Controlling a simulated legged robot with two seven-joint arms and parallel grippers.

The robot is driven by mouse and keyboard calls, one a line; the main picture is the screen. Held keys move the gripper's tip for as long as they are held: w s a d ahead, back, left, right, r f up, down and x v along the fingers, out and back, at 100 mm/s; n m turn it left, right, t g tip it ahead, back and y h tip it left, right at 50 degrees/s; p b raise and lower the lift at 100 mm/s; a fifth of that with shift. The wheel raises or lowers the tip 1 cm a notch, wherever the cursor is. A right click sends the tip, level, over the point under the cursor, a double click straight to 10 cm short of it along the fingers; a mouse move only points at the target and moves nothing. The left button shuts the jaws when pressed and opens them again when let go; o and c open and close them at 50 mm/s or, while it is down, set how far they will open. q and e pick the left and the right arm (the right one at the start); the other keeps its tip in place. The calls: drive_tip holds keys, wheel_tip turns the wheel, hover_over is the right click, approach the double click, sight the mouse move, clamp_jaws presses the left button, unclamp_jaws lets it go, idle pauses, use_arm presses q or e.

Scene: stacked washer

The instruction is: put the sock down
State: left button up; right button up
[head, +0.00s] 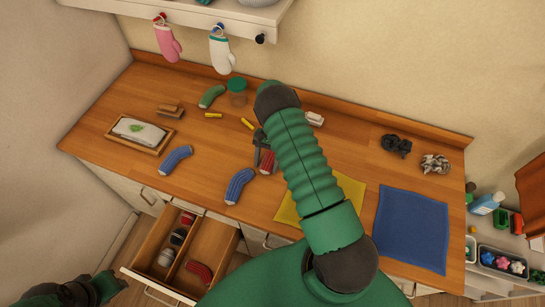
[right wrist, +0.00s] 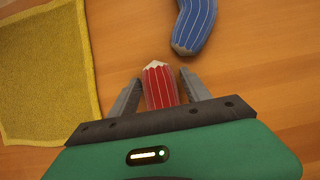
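The red striped sock (head: 267,162) lies on the wooden counter, partly hidden by my right arm. In the right wrist view the sock (right wrist: 160,88) is between my right gripper's fingers, with narrow gaps at its sides. My right gripper (head: 260,145) has its fingers apart; it also shows in the right wrist view (right wrist: 160,76). Two blue striped socks, one nearer (head: 238,185) and one farther left (head: 175,158), lie left of it. A green sock (head: 211,96) lies toward the back. My left gripper (head: 98,288) is at the lower left, its fingers unclear.
An open drawer (head: 196,245) holds several socks in compartments. A yellow cloth (head: 290,212) and a blue cloth (head: 412,228) lie to the right. A wooden tray (head: 112,135) stands left. Dark and grey crumpled bundles (head: 397,146) (head: 435,163) lie at the back right.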

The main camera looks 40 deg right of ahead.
drive_tip(key=shift+d, duration=0.2)
drive_tip(key=c, duration=1.1)
